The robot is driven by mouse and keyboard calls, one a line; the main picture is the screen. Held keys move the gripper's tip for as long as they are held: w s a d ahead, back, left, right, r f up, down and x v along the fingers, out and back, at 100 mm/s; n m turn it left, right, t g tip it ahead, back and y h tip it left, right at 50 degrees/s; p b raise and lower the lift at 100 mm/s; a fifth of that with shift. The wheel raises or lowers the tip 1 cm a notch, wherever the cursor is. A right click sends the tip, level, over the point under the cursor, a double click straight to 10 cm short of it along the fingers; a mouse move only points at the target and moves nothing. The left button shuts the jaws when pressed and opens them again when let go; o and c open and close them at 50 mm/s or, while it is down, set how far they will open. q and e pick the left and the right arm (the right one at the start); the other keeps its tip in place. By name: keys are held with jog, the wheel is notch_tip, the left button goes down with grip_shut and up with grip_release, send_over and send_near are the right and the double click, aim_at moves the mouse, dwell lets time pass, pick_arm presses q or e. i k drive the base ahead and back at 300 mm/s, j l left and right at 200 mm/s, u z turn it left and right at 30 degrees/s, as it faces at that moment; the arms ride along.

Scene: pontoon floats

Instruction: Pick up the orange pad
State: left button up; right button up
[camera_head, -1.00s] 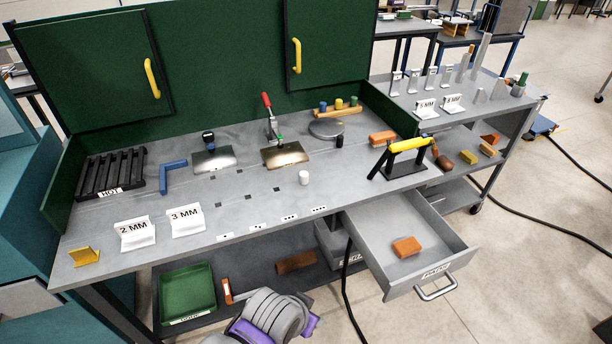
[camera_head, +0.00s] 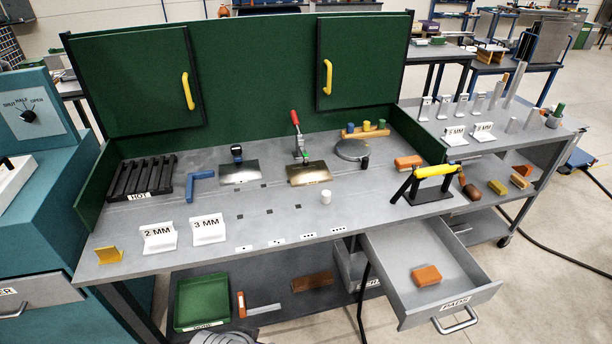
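An orange pad (camera_head: 426,275) lies flat inside the open grey drawer (camera_head: 472,292), which is labelled PADS and pulled out under the right part of the bench. A similar orange block (camera_head: 408,162) lies on the bench top near its right end. Neither of my grippers shows in this view. Only a small grey ribbed part, probably of my own arm, shows at the bottom edge, well left of the drawer. Nothing touches the pad in the drawer.
A black stand with a yellow-handled tool (camera_head: 435,171) stands on the bench above the drawer. A green bin (camera_head: 203,302) and a brown block (camera_head: 312,282) are on the lower shelf. A cart (camera_head: 540,140) stands right. Bare floor lies right of the drawer.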

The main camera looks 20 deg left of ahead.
aim_at(426, 277)
jog(key=i+l+u, duration=0.15)
jog(key=i+l, duration=0.25)
jog(key=i+l+u, duration=0.15)
jog(key=i+l, duration=0.15)
jog(key=l, duration=0.3)
